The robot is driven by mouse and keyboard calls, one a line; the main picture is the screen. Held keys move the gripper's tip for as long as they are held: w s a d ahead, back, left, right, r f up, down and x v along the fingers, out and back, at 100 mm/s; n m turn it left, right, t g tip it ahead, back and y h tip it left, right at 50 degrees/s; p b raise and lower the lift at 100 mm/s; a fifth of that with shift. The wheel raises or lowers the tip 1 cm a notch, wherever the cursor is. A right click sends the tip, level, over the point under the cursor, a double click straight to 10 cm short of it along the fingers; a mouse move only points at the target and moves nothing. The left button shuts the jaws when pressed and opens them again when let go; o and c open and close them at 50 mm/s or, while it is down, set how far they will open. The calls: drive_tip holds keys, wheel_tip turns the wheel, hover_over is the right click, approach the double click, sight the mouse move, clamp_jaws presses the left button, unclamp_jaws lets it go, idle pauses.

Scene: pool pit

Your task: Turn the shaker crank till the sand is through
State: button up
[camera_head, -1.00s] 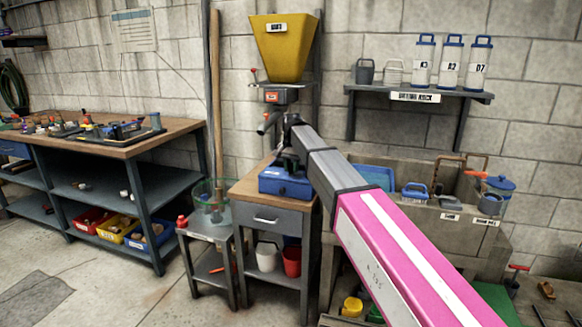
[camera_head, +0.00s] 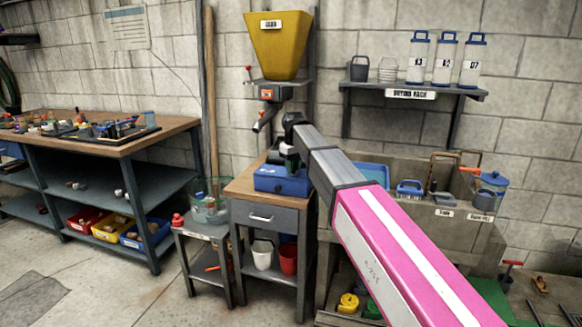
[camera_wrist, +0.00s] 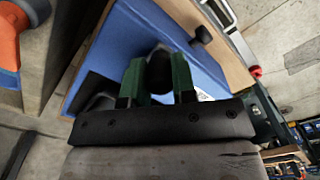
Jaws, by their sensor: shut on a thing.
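The blue box (camera_head: 282,181) sits on the small cabinet's wooden top; I take it to be the shaker. My gripper (camera_head: 287,153) is over it, largely hidden by my arm in the head view. In the wrist view my green fingers (camera_wrist: 158,80) are shut on a dark rounded knob (camera_wrist: 159,68), which I take to be the crank handle, above the blue top (camera_wrist: 190,45). The crank's arm is hidden, and no sand can be made out.
A yellow hopper (camera_head: 277,45) with a spout (camera_head: 264,120) hangs on the wall above. A clear bowl (camera_head: 209,207) stands on a low stand to the left. A stone sink (camera_head: 440,238) is to the right, with a shelf (camera_head: 415,88) of containers above.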

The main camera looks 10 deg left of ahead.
drive_tip(key=n, duration=0.2)
drive_tip(key=d+n, duration=0.1)
drive_tip(key=n, duration=0.2)
drive_tip(key=shift+w+d+n, duration=0.25)
drive_tip(key=shift+d+n, duration=0.05)
drive_tip(key=n, duration=0.3)
drive_tip(key=w+d+n, duration=0.1)
drive_tip(key=shift+n, duration=0.4)
drive_tip(key=o, duration=0.9)
drive_tip(key=shift+o, duration=0.2)
drive_tip(key=shift+r, duration=0.1)
wheel_tip(320, 180, up, 11)
drive_tip(key=shift+f, duration=0.2)
